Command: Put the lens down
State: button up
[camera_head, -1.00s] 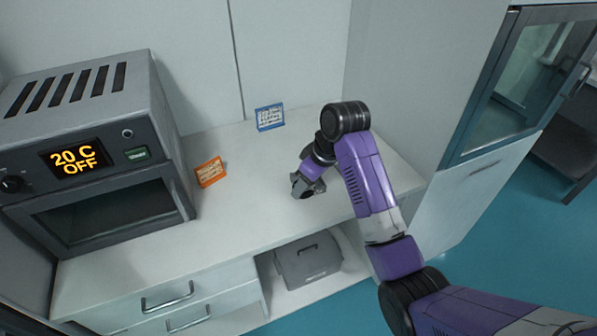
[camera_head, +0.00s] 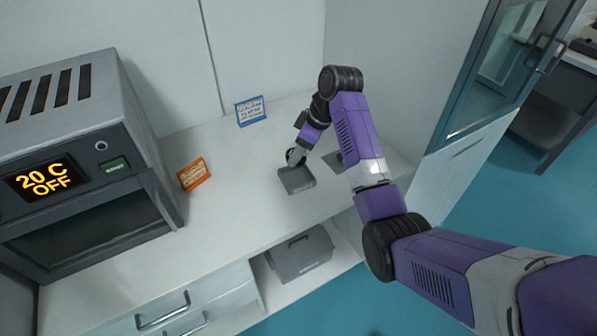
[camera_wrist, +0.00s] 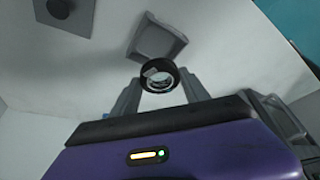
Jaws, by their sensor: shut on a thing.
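The lens (camera_wrist: 159,76), a black ring with glass in it, is held between the two fingers of my gripper (camera_wrist: 158,98) in the wrist view. In the head view my gripper (camera_head: 295,157) is over the pale bench top, at the back edge of a small grey tray (camera_head: 296,181); the lens is too small to make out clearly there. In the wrist view a shallow grey tray (camera_wrist: 157,40) with a raised rim lies beyond the lens and looks empty. I cannot tell whether the lens touches anything.
A second grey piece (camera_head: 334,160) is partly behind my arm. A grey plate with a dark round part (camera_wrist: 63,10) shows in the wrist view. An orange sign (camera_head: 194,174), a blue sign (camera_head: 251,110) and an oven (camera_head: 80,170) reading "20 C OFF" stand on the bench (camera_head: 235,205).

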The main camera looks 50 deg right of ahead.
aim_at(295, 179)
notch_tip(295, 179, down, 9)
jog(key=shift+r+p, duration=0.15)
jog(key=shift+p, duration=0.3)
jog(key=shift+f, duration=0.2)
jog(key=o, duration=1.2)
jog(key=shift+o, duration=0.2)
jog(key=b+v, duration=0.1)
jog(key=v, duration=1.1)
jog(key=shift+r, duration=0.2)
